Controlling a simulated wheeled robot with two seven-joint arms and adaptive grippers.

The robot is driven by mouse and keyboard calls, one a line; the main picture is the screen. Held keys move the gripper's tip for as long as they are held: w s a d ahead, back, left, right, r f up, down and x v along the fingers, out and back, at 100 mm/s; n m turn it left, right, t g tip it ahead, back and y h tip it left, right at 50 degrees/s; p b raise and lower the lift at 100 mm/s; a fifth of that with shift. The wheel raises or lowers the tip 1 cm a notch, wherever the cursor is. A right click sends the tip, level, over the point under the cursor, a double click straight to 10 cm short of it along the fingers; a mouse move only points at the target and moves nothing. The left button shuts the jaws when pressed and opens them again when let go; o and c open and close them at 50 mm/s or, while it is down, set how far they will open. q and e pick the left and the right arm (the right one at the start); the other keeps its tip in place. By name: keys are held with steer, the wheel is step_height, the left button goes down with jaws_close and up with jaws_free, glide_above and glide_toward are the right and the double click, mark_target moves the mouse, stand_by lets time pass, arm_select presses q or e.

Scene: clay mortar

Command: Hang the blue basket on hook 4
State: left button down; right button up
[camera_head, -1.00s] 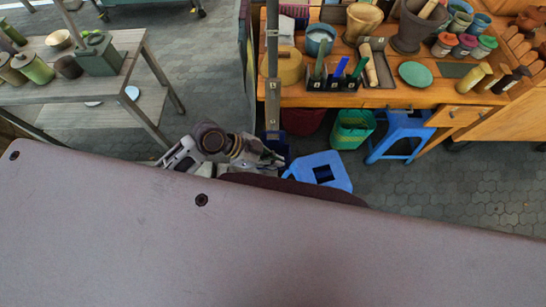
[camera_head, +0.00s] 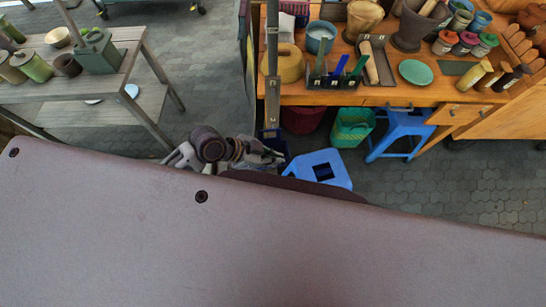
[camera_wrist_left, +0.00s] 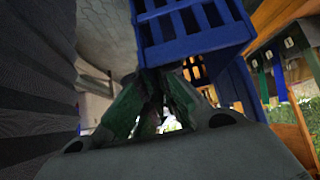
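The blue basket (camera_wrist_left: 195,25) fills the upper middle of the left wrist view, with slotted walls, close to the camera. In the head view it shows as a dark blue patch (camera_head: 272,140) below the bench's left end, partly covered by my arm. My left gripper (camera_wrist_left: 158,80) has its dark fingers drawn together at the basket's lower edge; they look shut on its wall, though the contact is in shadow. In the head view the left gripper (camera_head: 268,157) is small beside the basket. I cannot make out hook 4. My right gripper is not in view.
A wooden bench (camera_head: 420,93) holds pots, jars and tools behind the basket. A metal post (camera_head: 272,60) rises at its left end. A blue stool (camera_head: 320,170), a green basket (camera_head: 352,128) and another blue stool (camera_head: 402,133) stand nearby. A grey table (camera_head: 125,80) is at left.

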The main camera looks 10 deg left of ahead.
arm_select(q)
steer(key=shift+w+a+f+n+t+y, duration=0.2)
steer(key=shift+n+t, duration=0.2)
steer(key=shift+n, duration=0.15)
steer(key=shift+w+a+f+n+t+y, duration=0.1)
steer(key=shift+a+n+t+y, duration=0.1)
steer(key=shift+n+t, duration=0.3)
steer(key=shift+w+a+f+n+t+y, duration=0.25)
steer(key=shift+a+n, duration=0.1)
steer(key=shift+n, duration=0.2)
steer(key=shift+w+a+f+n+t+y, duration=0.15)
steer(key=shift+w+a+n+t+y, duration=0.15)
steer(key=shift+n, duration=0.2)
steer(key=w+a+n, duration=0.1)
steer(key=a+f+n+t+y, duration=0.1)
steer(key=n, duration=0.1)
steer(key=w+a+n+t+y, duration=0.1)
steer(key=shift+w+a+f+y, duration=0.25)
steer(key=shift+w+a+f, duration=0.1)
steer(key=shift+a, duration=0.05)
steer(key=w+a+r+n+y, duration=0.4)
steer(key=w+a, duration=0.5)
steer(key=w, duration=0.3)
steer(key=shift+w+a+r+n+t, duration=0.25)
steer(key=shift+r+n+t, duration=0.2)
steer(key=shift+r+n, duration=0.5)
